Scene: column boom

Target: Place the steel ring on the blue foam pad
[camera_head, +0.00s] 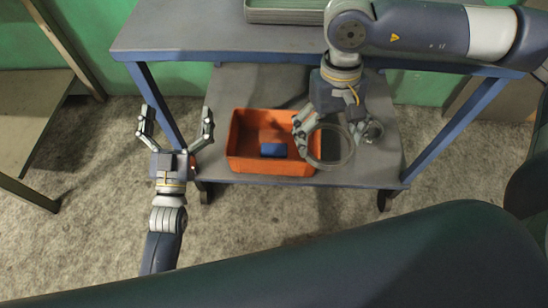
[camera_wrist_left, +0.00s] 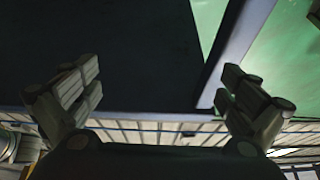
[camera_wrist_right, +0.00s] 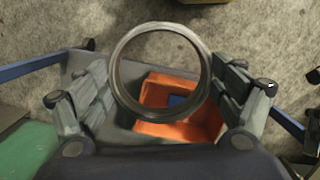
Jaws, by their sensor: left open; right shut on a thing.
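The steel ring (camera_head: 352,155) is a grey hoop held in my right gripper (camera_head: 335,126), in front of the cart's lower shelf as the head view sees it. In the right wrist view the ring (camera_wrist_right: 115,78) sits between the two fingers, with its opening facing the camera. A blue patch, apparently the blue foam pad (camera_head: 273,150), lies inside the orange crate, left of the ring; it shows through the ring in the right wrist view (camera_wrist_right: 177,100). My left gripper (camera_head: 176,113) is open and empty, left of the crate, beside the cart's leg.
The orange crate (camera_head: 272,170) stands on the cart's lower shelf (camera_head: 225,98); its walls surround the blue patch. The blue cart top (camera_head: 215,40) overhangs the shelf, with a metal tray (camera_head: 285,17) at its back. A bench (camera_head: 30,120) stands far left.

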